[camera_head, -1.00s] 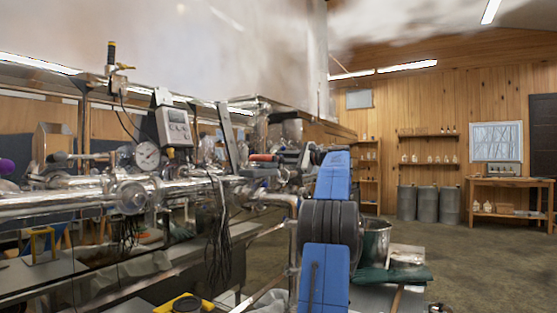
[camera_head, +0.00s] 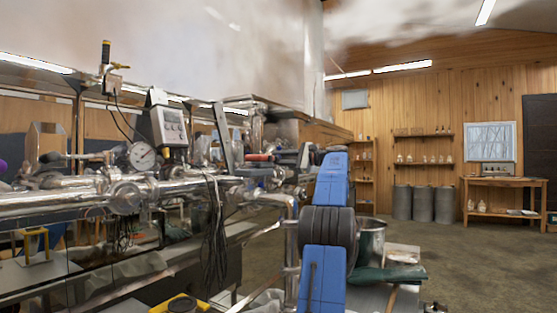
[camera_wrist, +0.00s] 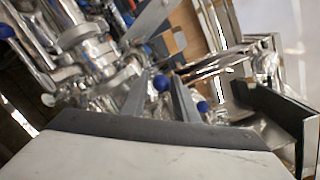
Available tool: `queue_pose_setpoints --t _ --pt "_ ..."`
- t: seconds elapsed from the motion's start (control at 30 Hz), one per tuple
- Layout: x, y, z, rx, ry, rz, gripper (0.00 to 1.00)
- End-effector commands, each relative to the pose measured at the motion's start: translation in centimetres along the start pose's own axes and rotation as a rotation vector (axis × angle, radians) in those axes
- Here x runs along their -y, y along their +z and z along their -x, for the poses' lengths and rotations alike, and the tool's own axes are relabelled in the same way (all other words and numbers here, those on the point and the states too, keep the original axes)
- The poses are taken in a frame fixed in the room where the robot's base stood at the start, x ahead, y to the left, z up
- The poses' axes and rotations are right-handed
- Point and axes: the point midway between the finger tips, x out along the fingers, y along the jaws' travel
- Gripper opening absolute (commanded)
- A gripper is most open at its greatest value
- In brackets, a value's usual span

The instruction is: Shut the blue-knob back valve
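In the wrist view, my gripper (camera_wrist: 160,74) shows two dark grey fingers with a gap between them, so it is open. A round blue knob (camera_wrist: 161,83) shows in that gap, among shiny metal pipes. I cannot tell whether it lies between the fingers or beyond them. A second blue knob (camera_wrist: 202,107) sits just right of the right finger. A third blue knob (camera_wrist: 6,31) is at the upper left edge. Which one is the back valve's is not clear. In the head view, my blue arm reaches toward the pipework and hides part of it; no blue knob is clear there.
Steel piping (camera_head: 60,200) with a dial gauge (camera_head: 142,155) and a grey digital box (camera_head: 168,127) runs along the left. A red handle (camera_head: 261,157) is near my arm. A metal pot (camera_head: 371,240) stands right of my arm. Open floor (camera_head: 465,265) lies at the right.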

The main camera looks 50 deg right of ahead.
Motion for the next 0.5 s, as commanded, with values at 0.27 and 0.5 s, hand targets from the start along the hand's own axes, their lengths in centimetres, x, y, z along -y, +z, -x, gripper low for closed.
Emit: queue_pose_setpoints --t 0.27,0.5 --pt "0.1 0.1 0.4 0.000 -0.001 0.002 0.27" --pt "0.1 0.1 3.8 -0.002 -0.002 0.001 0.27"
